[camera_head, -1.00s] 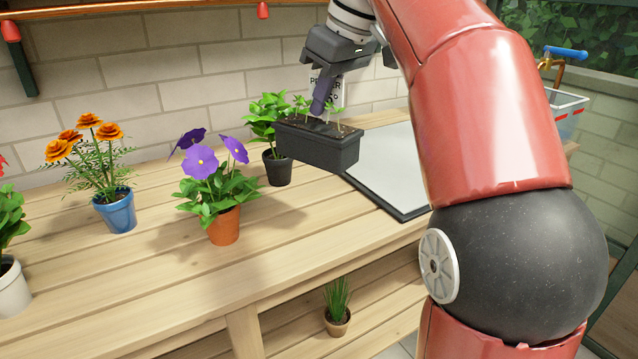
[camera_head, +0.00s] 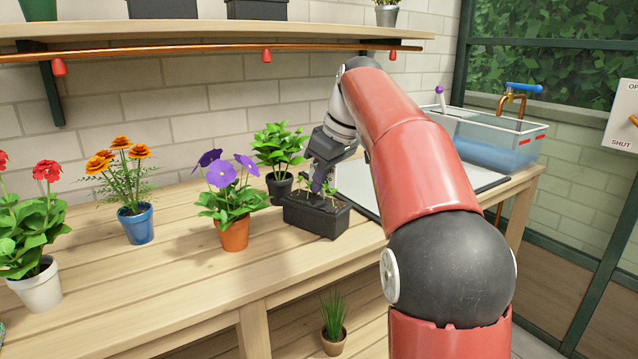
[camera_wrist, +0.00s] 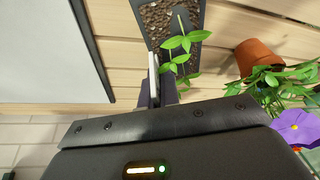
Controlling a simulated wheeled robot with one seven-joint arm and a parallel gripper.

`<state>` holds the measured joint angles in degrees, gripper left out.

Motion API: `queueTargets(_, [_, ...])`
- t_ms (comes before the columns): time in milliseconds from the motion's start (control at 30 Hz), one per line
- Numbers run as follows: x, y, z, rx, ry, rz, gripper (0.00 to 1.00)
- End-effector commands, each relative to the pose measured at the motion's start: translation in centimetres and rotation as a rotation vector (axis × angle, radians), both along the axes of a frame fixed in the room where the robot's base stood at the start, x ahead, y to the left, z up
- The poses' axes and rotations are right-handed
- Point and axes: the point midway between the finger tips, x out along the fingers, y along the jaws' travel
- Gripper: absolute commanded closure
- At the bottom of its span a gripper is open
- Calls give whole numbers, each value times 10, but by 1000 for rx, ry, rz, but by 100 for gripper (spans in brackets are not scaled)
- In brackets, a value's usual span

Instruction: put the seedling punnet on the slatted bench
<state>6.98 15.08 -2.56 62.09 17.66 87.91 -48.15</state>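The seedling punnet (camera_head: 316,218) is a long black trough with small green seedlings in it. It is level, at or just above the slatted bench (camera_head: 180,275); I cannot tell whether its base touches the slats. My gripper (camera_head: 320,190) is over its middle from above, with the fingers close together and apparently shut on its rim. In the wrist view the punnet (camera_wrist: 196,22) shows gravel and a seedling, and a pale finger pad lies against its side. Leaves hide part of the fingers and the exact grip.
A purple-flowered pot (camera_head: 234,235) stands close at the left and a leafy dark pot (camera_head: 280,187) just behind. A blue pot (camera_head: 137,225) and a white pot (camera_head: 38,287) stand further left. A grey-white board (camera_head: 360,190) lies at the right. The front slats are clear.

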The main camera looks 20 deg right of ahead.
Motion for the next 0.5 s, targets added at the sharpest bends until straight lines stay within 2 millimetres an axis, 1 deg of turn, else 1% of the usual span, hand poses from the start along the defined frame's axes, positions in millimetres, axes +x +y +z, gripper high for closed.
queueTargets(133, [0, 0, -3, 1, 1, 0, 100])
queueTargets(200, [0, 0, -3, 0, 1, 0, 89])
queueTargets(300, [0, 0, -3, 0, 1, 0, 76])
queueTargets(500, [0, 0, -3, 0, 1, 0, 75])
